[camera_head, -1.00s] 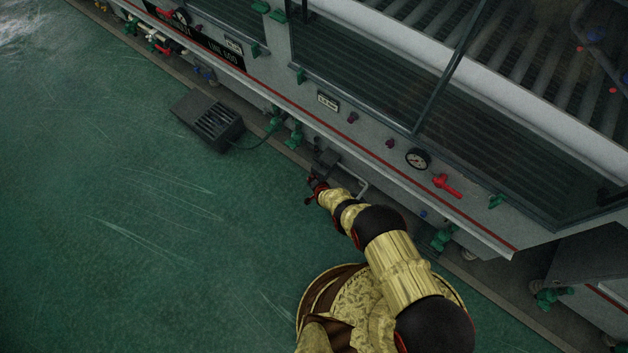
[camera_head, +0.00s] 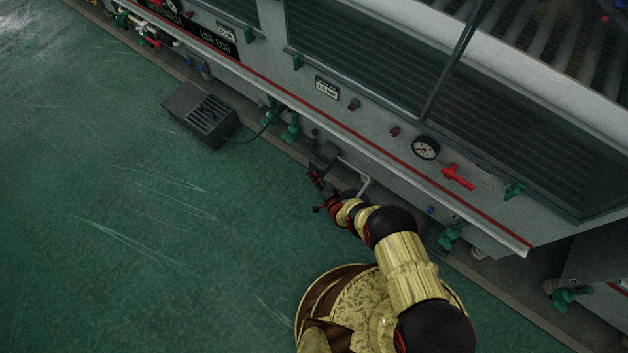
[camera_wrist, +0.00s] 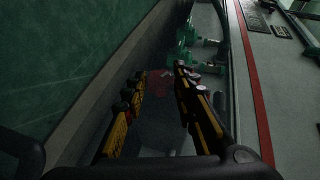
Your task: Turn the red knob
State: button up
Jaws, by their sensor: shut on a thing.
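A dark red knob (camera_wrist: 160,80) shows dimly between the fingers in the wrist view, low by the machine's side. My gripper (camera_wrist: 159,75) has its two black and yellow fingers on either side of it and is shut on it. The contact itself is too dark to see clearly. In the head view my gripper (camera_head: 319,193) is low beside the machine, near a dark box (camera_head: 325,156); the knob cannot be made out there.
A red valve handle (camera_head: 458,177) and a gauge (camera_head: 426,148) are on the machine panel to the right. Green valves (camera_head: 291,128) and a bent pipe (camera_head: 363,178) are near my gripper. A dark vented box (camera_head: 203,115) stands left. The green floor (camera_head: 130,220) is open.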

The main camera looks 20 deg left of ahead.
jog(key=shift+w+f+t+y, duration=0.1)
jog(key=shift+t+y, duration=0.2)
dwell(0.4)
jog(key=o, duration=1.1)
jog(key=shift+o, duration=0.2)
jog(key=v, duration=1.2)
